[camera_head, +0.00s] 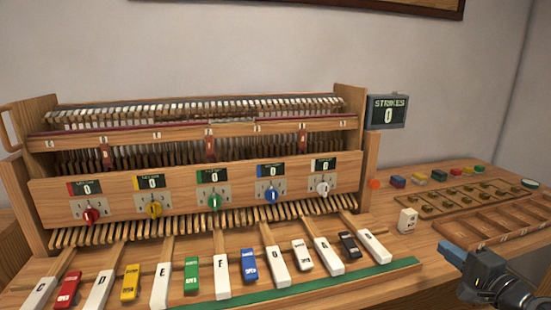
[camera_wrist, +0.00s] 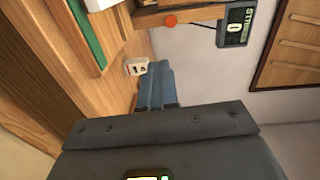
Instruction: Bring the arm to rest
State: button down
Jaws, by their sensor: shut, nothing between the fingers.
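My gripper (camera_head: 452,252) shows at the lower right of the head view, with blue fingers closed together and nothing between them. It is above the right part of the wooden table (camera_head: 415,245), right of the piano keys and apart from them. In the wrist view the blue fingers (camera_wrist: 157,85) point away from the camera, side by side and shut. Most of my arm is outside the head view.
The wooden piano mechanism (camera_head: 200,180) carries several coloured knobs and keys. A small white block (camera_head: 407,220) stands on the table near my gripper. Wooden trays (camera_head: 490,227) and coloured blocks lie right. A STRIKES display (camera_head: 387,112) reads 0. Air above the table is free.

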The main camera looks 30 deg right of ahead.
jog(key=s+a+f+n+g, duration=0.1)
jog(key=s+a+f+n, duration=0.25)
jog(key=a, duration=0.45)
jog(key=s+a+f+n+g, duration=0.1)
jog(key=s+a+f+n, duration=0.2)
jog(key=a, duration=0.4)
jog(key=s+a+f+n+g, duration=0.1)
jog(key=s+a+f+n, duration=0.1)
jog(key=s+a+f, duration=0.45)
jog(key=s+a+r+n+y, duration=0.2)
jog(key=s+a+r+n, duration=0.4)
jog(key=a, duration=0.2)
jog(key=s+a+r+n+t+y, duration=0.1)
jog(key=s+a+r+n+y, duration=0.1)
jog(key=s+a+r+n, duration=0.4)
jog(key=shift+s+a+r+y, duration=0.45)
jog(key=shift+a+r, duration=0.15)
jog(key=shift+a, duration=0.65)
